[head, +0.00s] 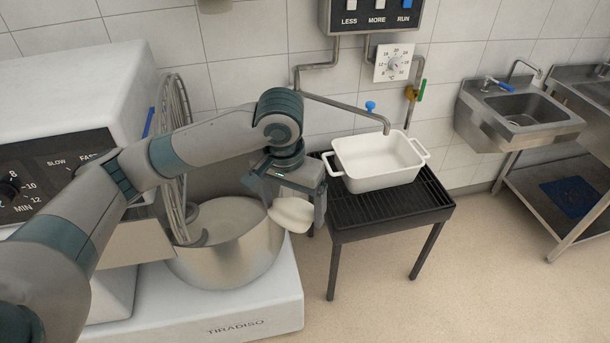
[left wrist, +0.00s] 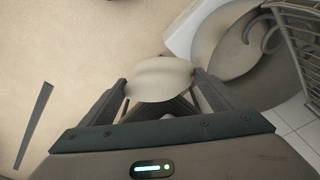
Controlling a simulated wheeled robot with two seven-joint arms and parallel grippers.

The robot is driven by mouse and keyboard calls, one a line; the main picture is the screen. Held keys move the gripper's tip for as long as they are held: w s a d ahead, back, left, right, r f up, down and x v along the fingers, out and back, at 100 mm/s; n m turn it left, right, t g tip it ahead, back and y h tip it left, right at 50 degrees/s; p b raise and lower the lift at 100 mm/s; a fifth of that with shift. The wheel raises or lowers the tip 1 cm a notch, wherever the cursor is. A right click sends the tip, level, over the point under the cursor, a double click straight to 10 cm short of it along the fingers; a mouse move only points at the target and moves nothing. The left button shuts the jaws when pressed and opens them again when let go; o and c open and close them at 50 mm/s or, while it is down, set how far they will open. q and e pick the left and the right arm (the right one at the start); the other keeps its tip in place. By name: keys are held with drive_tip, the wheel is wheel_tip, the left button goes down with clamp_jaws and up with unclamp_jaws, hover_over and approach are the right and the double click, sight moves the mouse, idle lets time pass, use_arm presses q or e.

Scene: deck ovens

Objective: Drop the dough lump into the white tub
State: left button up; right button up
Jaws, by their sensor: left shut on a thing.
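The dough lump (head: 291,215) is pale and rounded. My left gripper (head: 296,200) is shut on it and holds it beside the right rim of the steel mixer bowl. In the left wrist view the dough lump (left wrist: 162,78) sits between the two dark fingers of the left gripper (left wrist: 160,92). The white tub (head: 378,163) is an open rectangular dish with two handles. It stands on a black slatted stand (head: 390,208), to the right of the gripper and apart from it. The tub's visible inside looks empty. My right gripper is not in view.
The mixer bowl (head: 226,245) and its wire guard (head: 176,140) stand left of the gripper. A pipe tap with a blue knob (head: 370,106) reaches over the tub's back edge. A steel sink (head: 522,112) hangs at the right. The floor in front of the stand is clear.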

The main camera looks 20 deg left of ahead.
use_arm(q)
drive_tip(key=s+a+n, duration=0.1)
drive_tip(key=s+a, duration=0.1)
drive_tip(key=s, duration=0.5)
drive_tip(key=shift+a, duration=0.1)
